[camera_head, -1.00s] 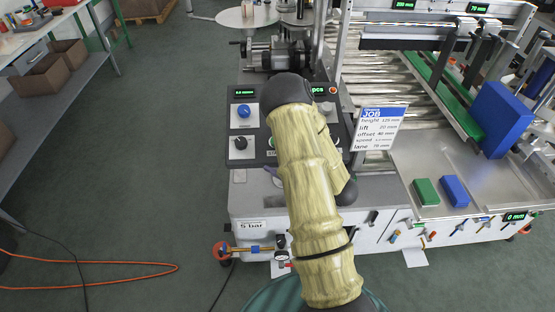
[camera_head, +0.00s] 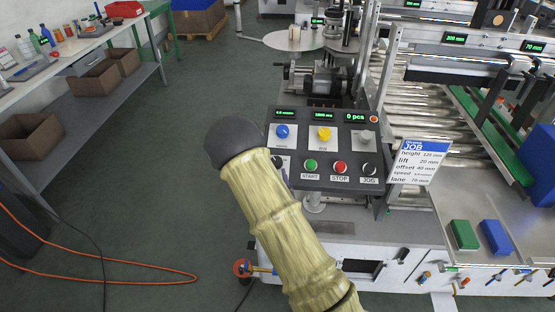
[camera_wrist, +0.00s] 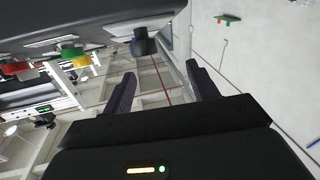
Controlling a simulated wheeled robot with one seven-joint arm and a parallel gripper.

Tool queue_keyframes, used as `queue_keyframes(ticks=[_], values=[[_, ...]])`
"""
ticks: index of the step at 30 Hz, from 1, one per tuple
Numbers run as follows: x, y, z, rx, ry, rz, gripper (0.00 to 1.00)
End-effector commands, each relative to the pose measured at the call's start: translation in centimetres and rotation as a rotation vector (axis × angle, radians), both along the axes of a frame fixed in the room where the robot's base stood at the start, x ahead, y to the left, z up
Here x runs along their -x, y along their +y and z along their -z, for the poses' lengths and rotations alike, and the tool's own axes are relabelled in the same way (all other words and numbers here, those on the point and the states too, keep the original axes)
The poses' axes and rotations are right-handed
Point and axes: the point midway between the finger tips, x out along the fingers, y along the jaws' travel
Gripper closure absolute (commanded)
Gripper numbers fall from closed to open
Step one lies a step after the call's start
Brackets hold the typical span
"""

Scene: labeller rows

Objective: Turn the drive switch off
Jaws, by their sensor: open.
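A dark rotary knob (camera_head: 278,161) sits at the lower left of the black control panel (camera_head: 349,141), partly hidden by my arm. I take it for the drive switch; its label and pointer direction are not readable. In the wrist view, a dark knob (camera_wrist: 143,43) on a pale plate stands out from the panel's edge, likely the same one. My gripper (camera_wrist: 161,73) is open there, a finger on either side below the knob, apart from it and empty. In the head view my gripper is hidden by my arm.
The panel also bears a blue knob (camera_head: 282,131), a yellow knob (camera_head: 324,134), a green START button (camera_head: 310,165), a red STOP button (camera_head: 340,167) and a JOG button (camera_head: 370,169). A job card (camera_head: 419,159) stands at its right. Open floor lies left of the machine.

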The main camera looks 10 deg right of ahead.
Motion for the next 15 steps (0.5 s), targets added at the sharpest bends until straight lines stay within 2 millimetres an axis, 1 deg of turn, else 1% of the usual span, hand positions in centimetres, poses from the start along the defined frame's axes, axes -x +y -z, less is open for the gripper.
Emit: queue_keyframes(ticks=[1,7,12,15], values=[[0.5,0.9,0.2,-0.02,0.0,0.031,0.41],[3.6,2.7,0.7,-0.101,-0.001,0.191,0.41],[6.0,3.4,0.9,-0.148,-0.003,0.293,0.41],[6.5,3.5,1.0,-0.158,-0.005,0.316,0.41]])
